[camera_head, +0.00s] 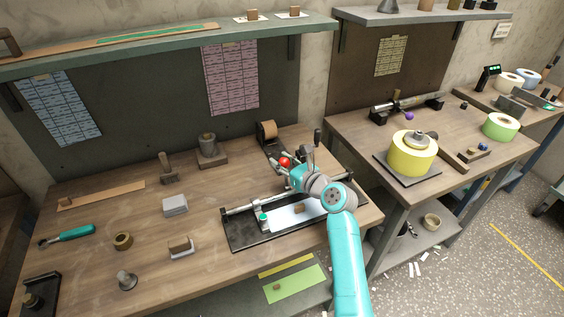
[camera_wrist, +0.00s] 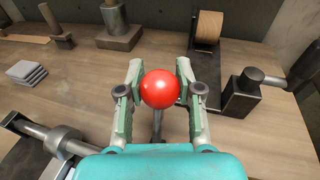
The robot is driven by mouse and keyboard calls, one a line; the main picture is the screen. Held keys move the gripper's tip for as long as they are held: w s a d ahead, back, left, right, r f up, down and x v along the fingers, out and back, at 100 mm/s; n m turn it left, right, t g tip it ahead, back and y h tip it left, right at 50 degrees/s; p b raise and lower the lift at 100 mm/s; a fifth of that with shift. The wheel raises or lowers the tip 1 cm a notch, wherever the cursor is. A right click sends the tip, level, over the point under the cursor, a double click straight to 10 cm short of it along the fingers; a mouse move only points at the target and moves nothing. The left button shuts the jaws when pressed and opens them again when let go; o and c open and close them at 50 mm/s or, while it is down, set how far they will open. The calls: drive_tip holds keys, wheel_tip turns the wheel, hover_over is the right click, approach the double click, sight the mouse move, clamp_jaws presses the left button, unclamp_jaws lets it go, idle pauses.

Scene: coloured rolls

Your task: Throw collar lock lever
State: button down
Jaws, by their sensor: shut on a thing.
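A lever with a round red knob (camera_wrist: 159,89) stands up from the black-based fixture (camera_head: 240,240) on the near wooden table. In the wrist view its thin grey stem (camera_wrist: 157,125) runs down below the knob. The red knob also shows in the head view (camera_head: 284,161), beside my gripper (camera_head: 289,167). My gripper (camera_wrist: 159,88) is shut on the red knob, with one green-padded finger on each side of it. A metal bar (camera_head: 240,209) with a grey collar (camera_wrist: 63,140) runs along the fixture. My arm hides part of the fixture in the head view.
A tape roll on a stand (camera_head: 267,132) and a grey cylinder on a block (camera_head: 208,148) stand behind. A black post block (camera_wrist: 243,92) is close on the right. On the right table (camera_head: 360,128) are a yellow roll (camera_head: 412,158) and a purple-knobbed fixture (camera_head: 409,116).

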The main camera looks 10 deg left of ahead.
drive_tip(key=shift+d+f, duration=0.2)
drive_tip(key=shift+f, duration=0.1)
drive_tip(key=c, duration=0.9)
unclamp_jaws()
drive_tip(key=shift+w, duration=0.1)
drive_tip(key=shift+o, duration=0.8)
drive_tip(key=shift+r, duration=0.1)
drive_tip(key=v, duration=1.2)
drive_tip(key=shift+a+r, duration=0.1)
